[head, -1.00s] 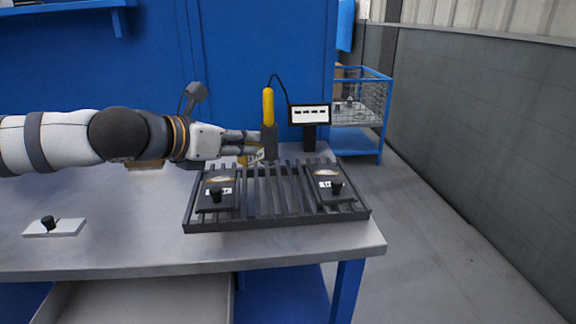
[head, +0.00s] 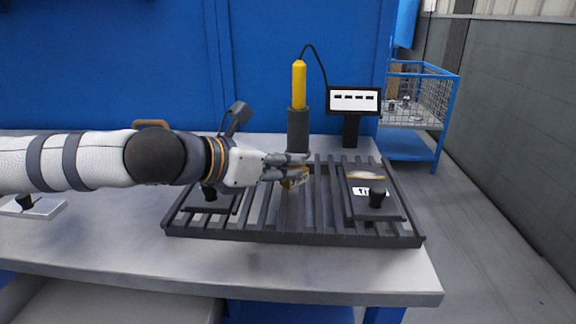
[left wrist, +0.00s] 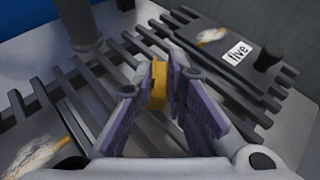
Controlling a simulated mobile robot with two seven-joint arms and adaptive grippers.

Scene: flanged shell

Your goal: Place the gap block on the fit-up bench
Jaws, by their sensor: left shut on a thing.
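The gap block (head: 295,179) is a small yellow block. My left gripper (head: 288,172) is shut on it and holds it over the middle of the slatted rack on the bench (head: 140,258), between two dark plates. In the left wrist view the yellow block (left wrist: 159,86) sits between the purple-faced fingers (left wrist: 158,108), with slats below. I cannot tell whether the block touches the slats. The right plate (head: 372,200) has a black knob and a label; in the left wrist view the label reads "five". The left plate (head: 222,204) is partly hidden by my gripper. My right gripper is not in view.
A yellow tool (head: 299,85) stands in a dark holder behind the rack, its cable rising toward a small display (head: 353,100). A pale plate with a black knob (head: 42,208) lies at the left, partly behind my arm. A wire cart (head: 420,100) stands beyond the bench.

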